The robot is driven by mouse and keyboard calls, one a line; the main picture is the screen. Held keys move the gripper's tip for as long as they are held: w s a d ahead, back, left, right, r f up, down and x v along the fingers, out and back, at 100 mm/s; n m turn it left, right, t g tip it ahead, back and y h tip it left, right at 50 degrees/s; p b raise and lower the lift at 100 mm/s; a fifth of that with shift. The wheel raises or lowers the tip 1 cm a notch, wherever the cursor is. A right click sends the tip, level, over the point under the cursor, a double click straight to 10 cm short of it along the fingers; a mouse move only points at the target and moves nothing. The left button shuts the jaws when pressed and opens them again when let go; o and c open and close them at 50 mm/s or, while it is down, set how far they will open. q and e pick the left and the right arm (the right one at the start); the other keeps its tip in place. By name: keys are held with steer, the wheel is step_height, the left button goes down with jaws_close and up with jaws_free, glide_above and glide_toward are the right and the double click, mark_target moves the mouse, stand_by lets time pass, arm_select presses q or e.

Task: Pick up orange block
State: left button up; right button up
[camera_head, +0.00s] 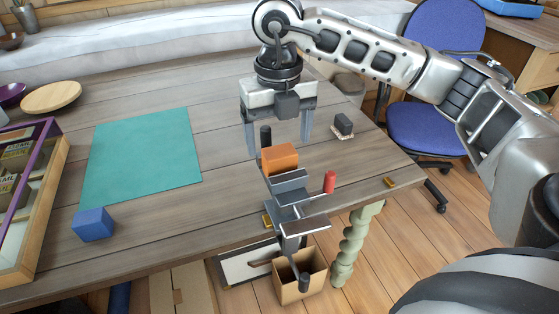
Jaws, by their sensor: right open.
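Whether the fingertips are level with the block in depth is hard to tell. My left gripper is not in view.
A blue block (93,225) and a teal mat (143,158) lie to the left on the wooden table (225,215). A red cylinder (329,182) stands beside the fixture. A cardboard box (300,285) is below the edge.

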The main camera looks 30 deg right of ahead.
mark_target(279, 151)
steer(key=shift+w+d+f+p, duration=0.1)
steer(key=shift+f+p, duration=0.1)
steer(key=shift+f, duration=1.4)
steer(key=shift+w+d+f+p, duration=0.1)
steer(key=shift+f+p, duration=0.1)
steer(key=shift+f, duration=1.4)
steer(key=c, duration=1.1)
